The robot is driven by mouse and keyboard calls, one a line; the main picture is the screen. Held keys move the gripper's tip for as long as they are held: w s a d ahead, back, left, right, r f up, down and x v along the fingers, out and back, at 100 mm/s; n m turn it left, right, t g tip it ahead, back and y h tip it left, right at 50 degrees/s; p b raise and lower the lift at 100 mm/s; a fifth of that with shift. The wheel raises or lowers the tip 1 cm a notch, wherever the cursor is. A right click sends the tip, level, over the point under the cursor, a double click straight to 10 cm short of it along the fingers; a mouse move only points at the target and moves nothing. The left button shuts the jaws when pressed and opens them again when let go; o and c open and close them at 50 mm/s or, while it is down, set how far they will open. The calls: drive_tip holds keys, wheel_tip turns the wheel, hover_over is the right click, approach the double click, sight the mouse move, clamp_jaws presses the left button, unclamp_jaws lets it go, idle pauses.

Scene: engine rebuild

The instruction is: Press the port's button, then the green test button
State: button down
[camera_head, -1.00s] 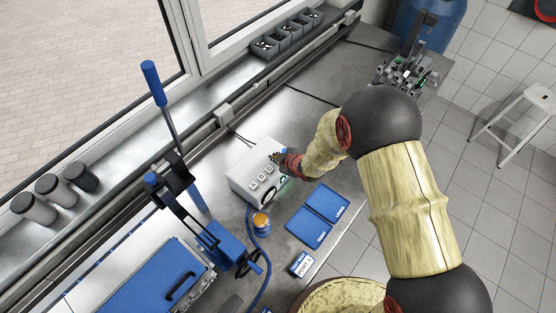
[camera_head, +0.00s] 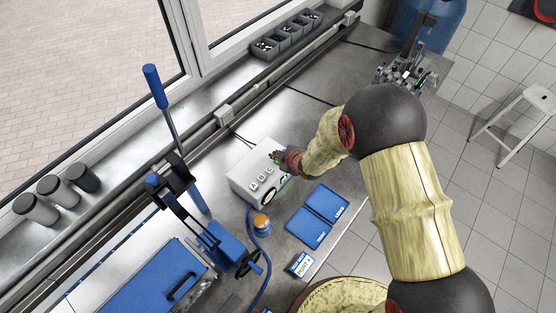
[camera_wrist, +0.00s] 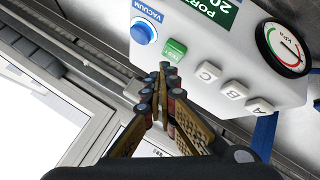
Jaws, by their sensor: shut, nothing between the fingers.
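The grey test box (camera_head: 240,184) stands on the bench in the head view. In the wrist view its face carries white buttons C (camera_wrist: 208,72), B (camera_wrist: 234,90) and A (camera_wrist: 260,107) in a row. The green TEST button (camera_wrist: 174,49) follows beyond C, then a round blue VACUUM button (camera_wrist: 144,32). A card (camera_head: 302,264) reading PORT A stands near the bench's front edge. My gripper (camera_wrist: 162,72) is shut and empty, its tips just below the green button in the picture; I cannot tell if they touch it. My gripper (camera_head: 277,157) is at the box's far end in the head view.
A kPa gauge (camera_wrist: 284,48) and a green label (camera_wrist: 218,10) are on the box face. A blue lever press (camera_head: 225,243) and an orange-topped piece (camera_head: 261,222) stand nearer. Bench beyond the box is partly clear.

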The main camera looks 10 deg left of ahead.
sight(276, 162)
drive_tip(key=shift+r, duration=0.15)
drive_tip(key=shift+r+p, duration=1.55)
drive_tip(key=shift+r, duration=0.9)
drive_tip(key=shift+f, duration=0.1)
